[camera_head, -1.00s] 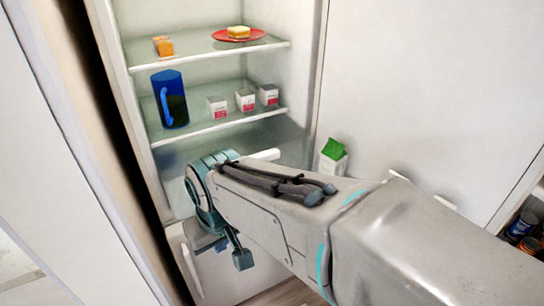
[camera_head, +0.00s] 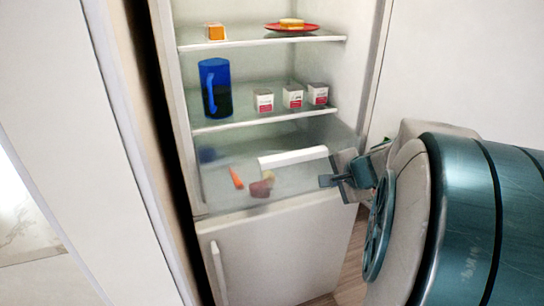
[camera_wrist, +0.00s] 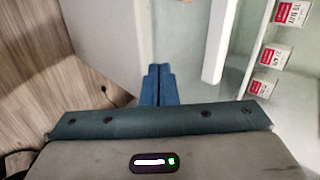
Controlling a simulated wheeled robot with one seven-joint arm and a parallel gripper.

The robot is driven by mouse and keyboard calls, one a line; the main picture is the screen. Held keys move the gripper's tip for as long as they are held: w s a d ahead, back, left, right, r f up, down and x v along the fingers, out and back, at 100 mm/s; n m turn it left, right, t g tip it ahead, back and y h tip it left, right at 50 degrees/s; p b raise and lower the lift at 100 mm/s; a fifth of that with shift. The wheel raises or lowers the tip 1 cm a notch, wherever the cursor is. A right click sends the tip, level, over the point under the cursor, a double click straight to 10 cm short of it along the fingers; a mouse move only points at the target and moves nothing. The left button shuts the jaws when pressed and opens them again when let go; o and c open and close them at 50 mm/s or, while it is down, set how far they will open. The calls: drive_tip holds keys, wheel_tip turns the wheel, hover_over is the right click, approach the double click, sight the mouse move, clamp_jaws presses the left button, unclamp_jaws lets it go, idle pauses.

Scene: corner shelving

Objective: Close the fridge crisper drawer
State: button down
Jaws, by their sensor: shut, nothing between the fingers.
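The crisper drawer (camera_head: 222,180) is the clear bin at the bottom of the open fridge compartment, with a white handle bar (camera_head: 293,157) across it. An orange carrot-like item (camera_head: 236,178) and a reddish item (camera_head: 261,188) show through it. I cannot tell exactly how far out it stands. My gripper (camera_head: 328,181) is at the drawer's right end, just below and right of the handle. In the wrist view, the blue fingers (camera_wrist: 157,85) are together and empty. The handle (camera_wrist: 219,45) lies to their right, apart from them.
Above are shelves with a blue pitcher (camera_head: 215,88), several small cartons (camera_head: 293,96), an orange box (camera_head: 215,32) and a red plate (camera_head: 292,27). A lower white door (camera_head: 285,250) lies beneath. My arm fills the right side. A wood surface (camera_wrist: 30,65) shows left in the wrist view.

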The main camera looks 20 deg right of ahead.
drive_tip(key=d, duration=0.1)
drive_tip(key=b, duration=0.2)
approach(308, 177)
wheel_tip(308, 177, down, 4)
drive_tip(key=w, duration=0.2)
drive_tip(key=shift+w+a+m+p, duration=0.15)
drive_tip(key=shift+w+m+p, duration=0.3)
drive_tip(key=shift+w, duration=0.65)
